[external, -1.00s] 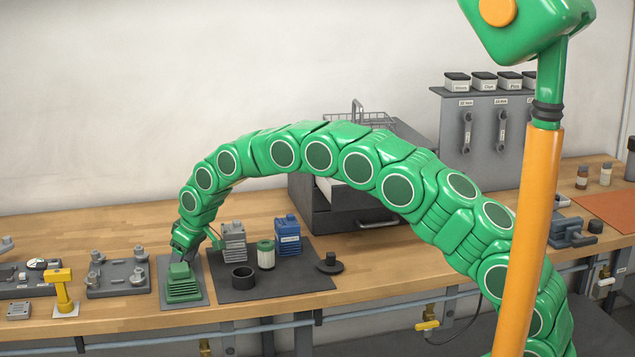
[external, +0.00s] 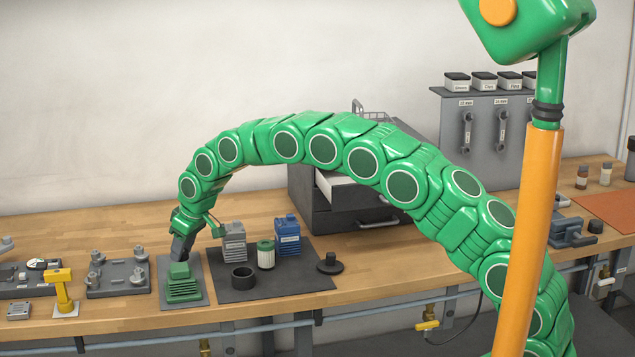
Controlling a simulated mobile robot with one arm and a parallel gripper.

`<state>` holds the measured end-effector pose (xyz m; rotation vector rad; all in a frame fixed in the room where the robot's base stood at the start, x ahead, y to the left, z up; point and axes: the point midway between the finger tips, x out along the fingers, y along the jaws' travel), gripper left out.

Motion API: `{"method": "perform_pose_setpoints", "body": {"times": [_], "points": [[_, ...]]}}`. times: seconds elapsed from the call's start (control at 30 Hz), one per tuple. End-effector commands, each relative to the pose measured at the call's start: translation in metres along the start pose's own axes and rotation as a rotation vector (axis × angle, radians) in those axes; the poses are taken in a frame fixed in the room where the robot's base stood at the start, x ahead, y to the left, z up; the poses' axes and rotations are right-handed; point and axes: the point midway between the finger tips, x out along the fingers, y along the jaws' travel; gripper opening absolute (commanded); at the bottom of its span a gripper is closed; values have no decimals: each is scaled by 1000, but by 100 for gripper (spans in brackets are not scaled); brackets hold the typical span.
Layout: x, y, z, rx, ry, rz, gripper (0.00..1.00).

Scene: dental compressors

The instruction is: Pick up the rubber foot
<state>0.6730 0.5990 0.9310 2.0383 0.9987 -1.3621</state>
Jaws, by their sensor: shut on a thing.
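My gripper (external: 183,250) points down at the left of the bench, just above and behind a green finned block (external: 183,288). Its dark jaws are shut on a dark piece, which I take to be the rubber foot. The jaws and the piece blend together, so its shape and edges cannot be made out. The finned block stands on a grey mat (external: 204,299).
A grey fixture plate (external: 118,280) and yellow stand (external: 62,291) are left.

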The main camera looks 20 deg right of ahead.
Motion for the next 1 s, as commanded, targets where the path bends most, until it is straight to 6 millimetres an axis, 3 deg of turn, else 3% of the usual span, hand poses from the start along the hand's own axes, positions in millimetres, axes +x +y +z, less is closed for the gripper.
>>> {"method": "perform_pose_setpoints", "body": {"times": [0.27,0.57,1.0], "points": [[-23,-3,7,0,1,0,10],[-65,-8,19,0,2,0,10],[-110,-18,57,1,1,0,10]]}}
